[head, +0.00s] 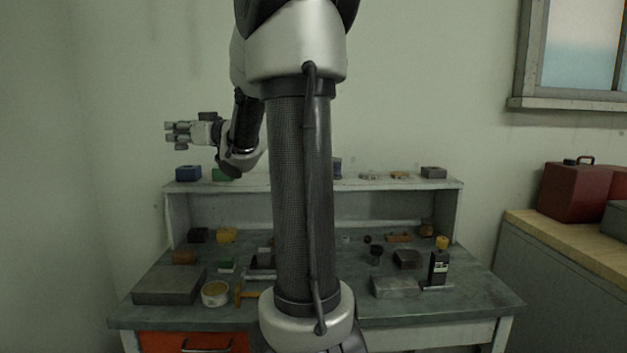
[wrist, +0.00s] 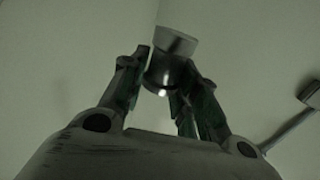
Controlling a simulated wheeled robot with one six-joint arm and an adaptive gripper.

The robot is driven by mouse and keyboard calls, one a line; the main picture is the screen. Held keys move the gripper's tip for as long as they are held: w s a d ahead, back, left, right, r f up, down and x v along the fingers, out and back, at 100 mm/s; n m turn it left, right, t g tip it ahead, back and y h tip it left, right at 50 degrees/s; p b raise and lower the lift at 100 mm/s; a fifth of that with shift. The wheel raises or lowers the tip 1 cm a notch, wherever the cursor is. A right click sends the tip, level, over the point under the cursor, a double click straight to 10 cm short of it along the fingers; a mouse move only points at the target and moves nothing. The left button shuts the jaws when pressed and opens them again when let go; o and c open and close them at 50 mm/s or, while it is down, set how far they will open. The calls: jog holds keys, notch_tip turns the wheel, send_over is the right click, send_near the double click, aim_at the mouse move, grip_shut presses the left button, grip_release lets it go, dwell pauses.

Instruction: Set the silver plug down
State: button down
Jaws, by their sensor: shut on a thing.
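My gripper (head: 180,132) is raised at the left, above the back shelf of the workbench (head: 330,314), and points left. In the wrist view my gripper (wrist: 163,85) is shut on the silver plug (wrist: 176,42), a short shiny cylinder with a wider pale top. The plug sticks out past the fingertips. In the head view the plug is too small to tell apart from the fingers. The plug is in the air and touches nothing but the fingers.
The shelf (head: 400,186) carries a blue block (head: 188,173), a green block (head: 226,174) and a grey block (head: 433,172). The bench top holds a grey slab (head: 169,286), a round tin (head: 215,293) and a black meter (head: 438,268). My arm hides the bench's middle.

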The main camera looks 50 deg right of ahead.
jog(key=s+d+f+m+h, duration=0.15)
jog(key=d+h, duration=0.25)
jog(key=d, duration=0.4)
jog(key=s+d+m+g+h, duration=0.1)
jog(key=s+d+m+h, duration=0.15)
jog(key=d, duration=0.55)
jog(key=s+d+f+m+h, duration=0.1)
jog(key=s+d+m+h, duration=0.2)
jog(key=d, duration=0.6)
jog(key=shift+h, duration=0.75)
jog(key=f, duration=0.5)
jog(key=shift+w+d+f, duration=0.15)
jog(key=shift+w+f, duration=0.2)
jog(key=shift+w, duration=0.05)
jog(key=shift+f, duration=2.15)
jog(key=shift+f, duration=0.2)
jog(key=c, duration=1.1)
grip_release()
jog(key=shift+r, duration=0.15)
